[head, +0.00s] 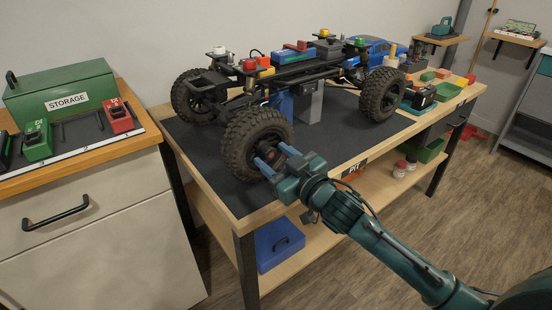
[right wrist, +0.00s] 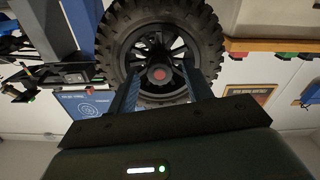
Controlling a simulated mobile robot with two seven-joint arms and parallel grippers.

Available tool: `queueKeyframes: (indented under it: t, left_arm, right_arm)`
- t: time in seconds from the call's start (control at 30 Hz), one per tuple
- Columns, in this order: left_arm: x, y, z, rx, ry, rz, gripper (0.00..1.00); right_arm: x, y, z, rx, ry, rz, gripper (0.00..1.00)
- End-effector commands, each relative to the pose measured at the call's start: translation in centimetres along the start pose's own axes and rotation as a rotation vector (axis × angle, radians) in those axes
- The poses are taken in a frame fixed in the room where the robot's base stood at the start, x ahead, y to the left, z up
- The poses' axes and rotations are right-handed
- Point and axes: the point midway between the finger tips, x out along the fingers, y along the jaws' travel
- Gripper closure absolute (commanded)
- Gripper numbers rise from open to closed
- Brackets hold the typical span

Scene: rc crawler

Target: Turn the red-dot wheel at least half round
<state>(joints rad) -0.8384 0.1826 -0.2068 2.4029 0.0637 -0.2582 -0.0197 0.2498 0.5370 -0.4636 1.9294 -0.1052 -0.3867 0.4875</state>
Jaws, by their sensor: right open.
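The red-dot wheel (head: 243,138) is the near left wheel of the crawler (head: 285,72), a black knobbly tyre over the dark mat. In the right wrist view the wheel (right wrist: 117,38) faces me, and its red dot (right wrist: 158,73) is at the hub. My right gripper (head: 275,158) is open, its two blue fingers pointing at the wheel's outer face. In the right wrist view the fingers (right wrist: 160,72) stand on either side of the hub; I cannot tell whether they touch the wheel. My left gripper is not in view.
The crawler sits on a stand (head: 309,103) on the workbench (head: 222,211). A cabinet with a green storage box (head: 62,92) stands at left. Small trays (head: 446,91) are at the bench's right end. The floor in front is clear.

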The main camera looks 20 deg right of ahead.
Motion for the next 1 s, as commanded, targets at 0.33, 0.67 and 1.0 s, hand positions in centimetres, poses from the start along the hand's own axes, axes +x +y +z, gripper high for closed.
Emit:
queueKeyframes:
  t: [0.33,0.67,1.0]
  left_arm:
    - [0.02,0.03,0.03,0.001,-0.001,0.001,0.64]
    - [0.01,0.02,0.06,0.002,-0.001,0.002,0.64]
    - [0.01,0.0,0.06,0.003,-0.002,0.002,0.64]
  right_arm:
    - [0.0,-0.01,0.0,0.001,0.0,0.0,0.61]
    - [-0.02,-0.01,0.0,0.001,0.0,0.0,0.88]
    - [-0.03,-0.01,0.01,0.001,0.0,0.0,1.0]
